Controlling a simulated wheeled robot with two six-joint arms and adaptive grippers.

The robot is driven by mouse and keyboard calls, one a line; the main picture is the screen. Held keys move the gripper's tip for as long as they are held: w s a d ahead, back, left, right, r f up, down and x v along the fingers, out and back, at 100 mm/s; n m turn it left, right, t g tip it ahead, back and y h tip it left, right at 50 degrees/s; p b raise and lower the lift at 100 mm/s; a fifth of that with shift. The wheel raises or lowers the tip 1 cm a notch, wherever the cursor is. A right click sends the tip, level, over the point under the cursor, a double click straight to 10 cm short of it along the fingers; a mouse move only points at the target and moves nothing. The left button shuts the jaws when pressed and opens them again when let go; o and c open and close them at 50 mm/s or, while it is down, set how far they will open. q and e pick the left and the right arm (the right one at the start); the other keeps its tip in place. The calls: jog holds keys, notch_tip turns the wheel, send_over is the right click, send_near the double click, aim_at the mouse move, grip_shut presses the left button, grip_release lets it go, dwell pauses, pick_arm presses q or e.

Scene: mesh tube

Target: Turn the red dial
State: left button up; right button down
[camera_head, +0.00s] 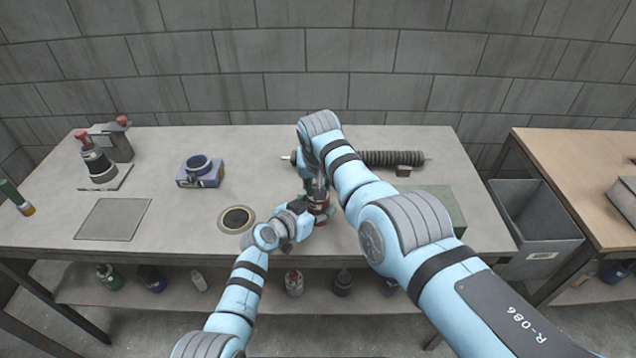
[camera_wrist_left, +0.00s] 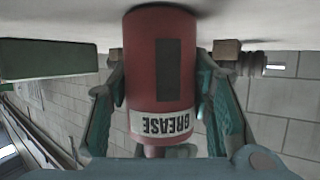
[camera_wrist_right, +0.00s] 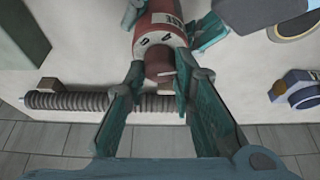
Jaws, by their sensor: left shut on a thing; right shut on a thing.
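A red can (camera_head: 320,208) labelled GREASE stands near the front middle of the grey bench, partly hidden by my arms. My left gripper (camera_head: 311,212) is shut around its body from the side; the can's label (camera_wrist_left: 160,122) shows upside down in the left wrist view. My right gripper (camera_head: 316,190) points down from above the can. In the right wrist view its fingers are shut on the dull red dial (camera_wrist_right: 160,64) on top of the can, with a pale line at the dial's edge. Dark marks on a white ring show beside the dial.
A ribbed tube on a rod (camera_head: 392,158) lies behind my right arm. A green box (camera_head: 440,204) is to the right, a blue device (camera_head: 200,173) and a dark round plate (camera_head: 236,218) to the left. The bench's front edge is close.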

jog(key=shift+w, duration=0.1)
jog(key=c, duration=1.3)
grip_release()
jog(key=shift+c, duration=0.2)
jog(key=shift+n, duration=0.3)
jog(key=n+y, duration=0.1)
jog(key=n, duration=0.1)
jog(key=n+y, duration=0.1)
jog(key=n, duration=0.2)
jog(key=shift+d+g, duration=0.2)
jog(key=shift+g, duration=0.1)
jog(key=v, duration=1.2)
jog(key=w+d+r+m+t+h, duration=0.2)
jog(key=w+d+r+m+t, duration=0.2)
jog(key=w+r+m+t, duration=0.2)
jog(key=w+d+r+m+t+h, duration=0.2)
jog(key=w+d+r+m+t, duration=0.3)
jog(key=r, duration=0.5)
jog(key=shift+w+d+m+t, duration=0.2)
jog(key=shift+w+m+t, duration=0.2)
jog(key=shift+w, duration=0.65)
